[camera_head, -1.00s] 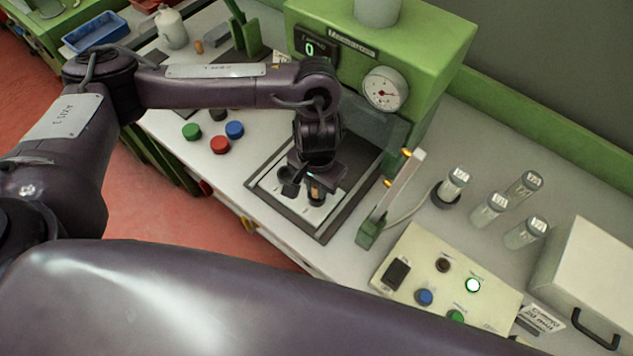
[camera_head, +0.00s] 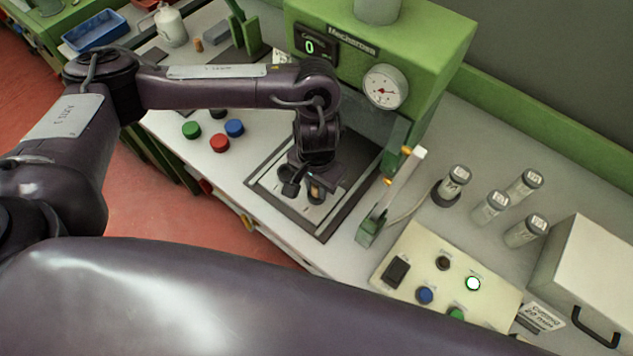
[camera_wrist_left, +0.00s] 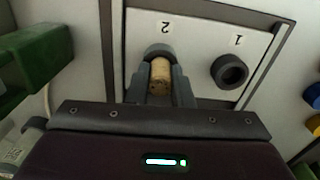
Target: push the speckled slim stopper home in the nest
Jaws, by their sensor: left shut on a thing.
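The cork stopper (camera_wrist_left: 160,76) is slim, tan and dark-speckled. In the left wrist view it sits between the fingers of my left gripper (camera_wrist_left: 160,88), which are shut on it. Its far end is at the dark round nest (camera_wrist_left: 158,50) by the mark "2"; I cannot tell how deep it sits. A second dark nest (camera_wrist_left: 230,71), by the mark "1", is empty. In the head view my left gripper (camera_head: 305,186) is low over the framed plate, with the stopper (camera_head: 316,190) showing small. My right gripper is not in view.
A green machine (camera_head: 440,40) with a gauge and a counter reading 0 stands behind the plate. A green post with a pale upright (camera_head: 392,195) is close at the right. A button panel (camera_head: 445,270), several capped cylinders (camera_head: 490,207) and coloured caps (camera_head: 220,143) stand around.

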